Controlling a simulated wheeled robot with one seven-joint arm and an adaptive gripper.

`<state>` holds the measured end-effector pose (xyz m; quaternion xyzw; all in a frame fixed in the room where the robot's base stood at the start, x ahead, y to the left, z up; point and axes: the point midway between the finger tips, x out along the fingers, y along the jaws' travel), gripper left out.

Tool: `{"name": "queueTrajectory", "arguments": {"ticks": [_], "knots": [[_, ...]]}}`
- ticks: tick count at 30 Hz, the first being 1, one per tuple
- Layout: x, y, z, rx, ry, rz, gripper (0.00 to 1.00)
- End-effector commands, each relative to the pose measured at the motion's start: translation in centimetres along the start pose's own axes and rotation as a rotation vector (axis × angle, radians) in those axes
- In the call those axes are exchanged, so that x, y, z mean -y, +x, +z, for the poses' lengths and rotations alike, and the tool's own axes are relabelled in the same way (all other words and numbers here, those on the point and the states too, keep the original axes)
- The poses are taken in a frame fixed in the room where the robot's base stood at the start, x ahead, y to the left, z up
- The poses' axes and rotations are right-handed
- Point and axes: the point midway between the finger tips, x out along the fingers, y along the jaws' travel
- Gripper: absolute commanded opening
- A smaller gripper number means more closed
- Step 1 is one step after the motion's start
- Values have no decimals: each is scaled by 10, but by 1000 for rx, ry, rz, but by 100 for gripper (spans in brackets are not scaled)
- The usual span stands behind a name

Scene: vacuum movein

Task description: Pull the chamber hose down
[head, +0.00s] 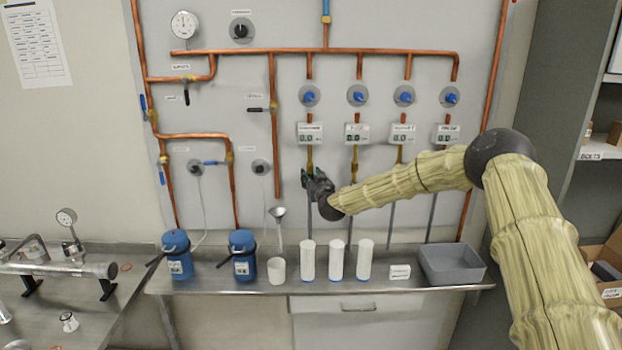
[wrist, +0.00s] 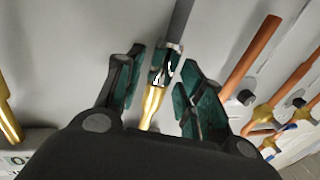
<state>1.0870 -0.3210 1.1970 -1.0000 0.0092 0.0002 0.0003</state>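The chamber hose (head: 310,220) is the leftmost of several grey hoses hanging from the brass outlets on the wall panel; its small label is too blurred to read. In the wrist view the grey hose (wrist: 180,22) meets a brass fitting (wrist: 153,105) at a shiny metal collar (wrist: 165,65). My gripper (head: 309,180) is at the top of this hose, below the display box. In the wrist view my gripper (wrist: 165,75) has its green-padded fingers on both sides of the collar. The fingers look open, with a gap at the left pad. The right pad is very near the collar.
Other hoses hang just right of my gripper, partly behind my arm. Below, a steel shelf (head: 420,288) holds blue flasks (head: 176,256), white cylinders (head: 336,262) and a grey bin (head: 452,266). Copper pipes (head: 274,120) run over the panel.

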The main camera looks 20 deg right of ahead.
Motion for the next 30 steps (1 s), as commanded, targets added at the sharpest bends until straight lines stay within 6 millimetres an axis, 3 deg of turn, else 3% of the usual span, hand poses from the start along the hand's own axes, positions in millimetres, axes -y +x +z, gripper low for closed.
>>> {"name": "queueTrajectory", "arguments": {"ticks": [1,5,13,24,30], "knots": [[0,0,0,0,0,0,23],[0,0,0,0,0,0,0],[-1,0,4,0,0,1,0],[-1,-1,38,1,-1,1,0],[-2,-1,42,2,-1,2,0]]}}
